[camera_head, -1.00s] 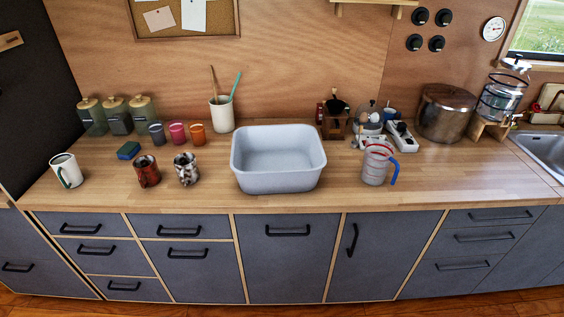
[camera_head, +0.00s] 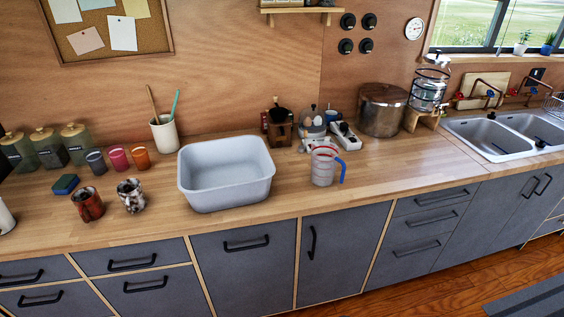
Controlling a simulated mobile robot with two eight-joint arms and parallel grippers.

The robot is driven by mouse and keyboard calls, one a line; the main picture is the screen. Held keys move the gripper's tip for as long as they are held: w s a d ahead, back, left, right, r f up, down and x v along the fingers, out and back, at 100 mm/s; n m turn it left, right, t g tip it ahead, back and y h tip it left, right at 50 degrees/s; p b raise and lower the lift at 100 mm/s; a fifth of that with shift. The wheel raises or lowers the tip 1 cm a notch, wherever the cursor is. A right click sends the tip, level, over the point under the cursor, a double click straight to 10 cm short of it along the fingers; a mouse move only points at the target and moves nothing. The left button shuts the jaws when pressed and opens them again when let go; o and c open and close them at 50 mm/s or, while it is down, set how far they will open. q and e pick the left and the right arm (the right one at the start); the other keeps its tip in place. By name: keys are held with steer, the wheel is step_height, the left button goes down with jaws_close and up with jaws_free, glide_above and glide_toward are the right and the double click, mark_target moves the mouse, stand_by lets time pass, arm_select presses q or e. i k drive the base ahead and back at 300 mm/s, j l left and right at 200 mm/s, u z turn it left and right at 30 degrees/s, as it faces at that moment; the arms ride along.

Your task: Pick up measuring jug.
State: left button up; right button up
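The measuring jug (camera_head: 323,166) is clear with red markings and a blue handle on its right side. It stands upright on the wooden counter, just right of the white tub and near the front edge. Neither of my grippers shows in the head view.
The white tub (camera_head: 226,197) stands left of the jug. Behind the jug are a power strip (camera_head: 345,137), a coffee grinder (camera_head: 279,127) and a large metal pot (camera_head: 383,108). The counter (camera_head: 400,164) right of the jug is clear up to the sink (camera_head: 490,138). Two mugs stand left.

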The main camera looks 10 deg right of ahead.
mark_target(325, 155)
steer(key=i+l+u, duration=0.1)
steer(key=l, duration=0.25)
steer(key=i+l+u, duration=0.15)
steer(key=i+l, duration=0.15)
steer(key=i+l+u, duration=0.1)
steer(key=l, duration=0.3)
steer(key=i+l+u, duration=0.1)
steer(key=i+l, duration=0.15)
steer(key=l, duration=0.1)
